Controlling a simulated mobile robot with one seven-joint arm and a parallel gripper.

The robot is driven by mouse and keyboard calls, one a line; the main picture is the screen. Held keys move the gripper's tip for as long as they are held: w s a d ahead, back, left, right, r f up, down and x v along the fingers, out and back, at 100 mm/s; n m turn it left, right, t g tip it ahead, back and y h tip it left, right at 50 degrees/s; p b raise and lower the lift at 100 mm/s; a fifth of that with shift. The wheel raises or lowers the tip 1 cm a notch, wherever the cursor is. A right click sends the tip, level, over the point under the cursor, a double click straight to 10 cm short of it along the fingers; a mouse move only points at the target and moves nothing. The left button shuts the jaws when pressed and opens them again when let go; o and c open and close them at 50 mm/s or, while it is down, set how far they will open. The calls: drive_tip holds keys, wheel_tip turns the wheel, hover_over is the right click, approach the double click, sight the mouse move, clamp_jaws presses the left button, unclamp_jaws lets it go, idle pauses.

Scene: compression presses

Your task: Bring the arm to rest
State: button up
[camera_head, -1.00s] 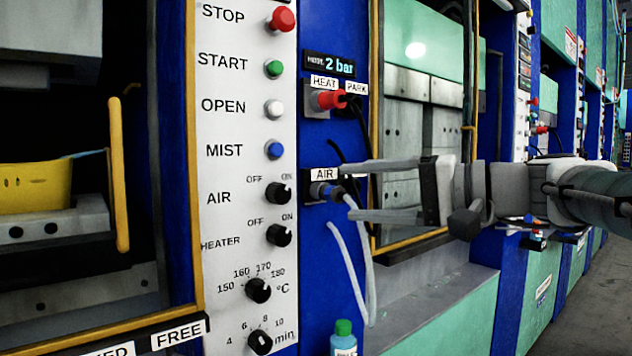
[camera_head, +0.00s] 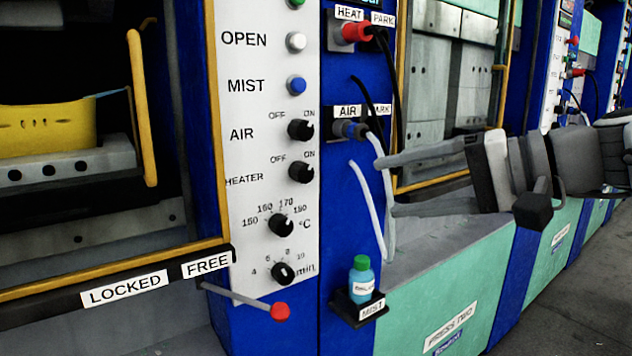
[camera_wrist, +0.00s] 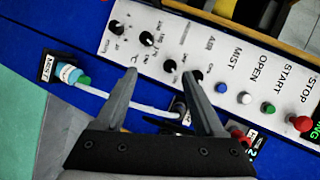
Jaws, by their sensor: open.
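My gripper (camera_head: 385,186) is open with nothing between its fingers, which point left across the front of the presses. Its fingertips overlap the pale air hose and the ledge edge in the head view; whether they touch cannot be told. In the wrist view my gripper (camera_wrist: 159,74) faces the blue post and the white control panel (camera_wrist: 200,50). A blue plug (camera_head: 350,128) with the pale hose sits in the AIR socket, left of and above the fingertips. A red plug (camera_head: 356,32) with a black cable sits in the HEAT socket.
A blue bottle (camera_head: 361,277) with a green cap stands in the MIST holder below my gripper. A lever with a red knob (camera_head: 280,311) sticks out under the FREE label. A yellow piece (camera_head: 45,128) is inside the left press. Clear floor (camera_head: 535,300) lies at right.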

drive_tip(key=s+f+n+g+h, duration=0.1)
drive_tip(key=s+f+h, duration=0.3)
drive_tip(key=f, duration=0.3)
drive_tip(key=s+d+f+n+g+h, duration=0.1)
drive_tip(key=s+f+n+h, duration=0.2)
drive_tip(key=f, duration=0.5)
drive_tip(key=s+f+h, duration=0.4)
drive_tip(key=s+f, duration=0.2)
drive_tip(key=f, duration=0.1)
wheel_tip(320, 180, up, 21)
drive_tip(key=d+h+p, duration=0.1)
drive_tip(key=p, duration=2.1)
drive_tip(key=shift+d, duration=0.15)
